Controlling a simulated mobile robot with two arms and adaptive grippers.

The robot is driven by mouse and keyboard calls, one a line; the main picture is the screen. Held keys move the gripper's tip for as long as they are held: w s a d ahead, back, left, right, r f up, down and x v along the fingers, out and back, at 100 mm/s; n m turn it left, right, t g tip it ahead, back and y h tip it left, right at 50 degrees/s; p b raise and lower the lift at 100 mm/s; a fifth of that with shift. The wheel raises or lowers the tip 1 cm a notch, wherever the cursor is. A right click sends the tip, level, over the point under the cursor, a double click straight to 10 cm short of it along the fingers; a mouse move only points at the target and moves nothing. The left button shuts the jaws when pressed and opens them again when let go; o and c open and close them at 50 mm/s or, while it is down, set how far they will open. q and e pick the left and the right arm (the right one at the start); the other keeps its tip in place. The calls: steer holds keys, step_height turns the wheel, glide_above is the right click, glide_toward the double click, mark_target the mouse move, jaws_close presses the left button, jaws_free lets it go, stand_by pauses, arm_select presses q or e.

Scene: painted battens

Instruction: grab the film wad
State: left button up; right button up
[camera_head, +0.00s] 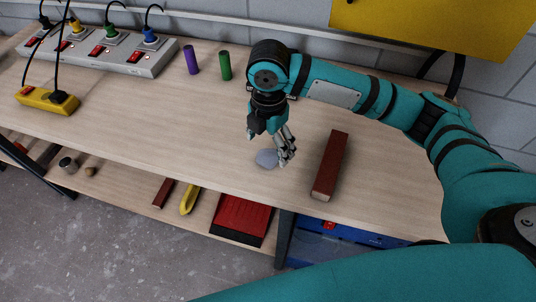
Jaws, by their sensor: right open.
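The film wad (266,158) is a small pale grey-blue lump on the wooden bench top (130,125), near its front edge. Part of the wad's right edge may be hidden by the fingers. My left gripper is not in view.
A dark red batten (330,165) lies right of my right gripper. Purple (191,60) and green (225,66) cylinders stand further back. A grey power strip (110,52) with plugs and a yellow socket block (46,100) are at left. The bench's middle left is clear.

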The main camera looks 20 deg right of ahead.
mark_target(268, 152)
steer(key=f, duration=0.3)
steer(key=f+p, duration=0.1)
steer(key=f, duration=0.1)
steer(key=shift+w+f, duration=0.1)
steer(key=shift+w, duration=0.2)
steer(key=c, duration=0.9)
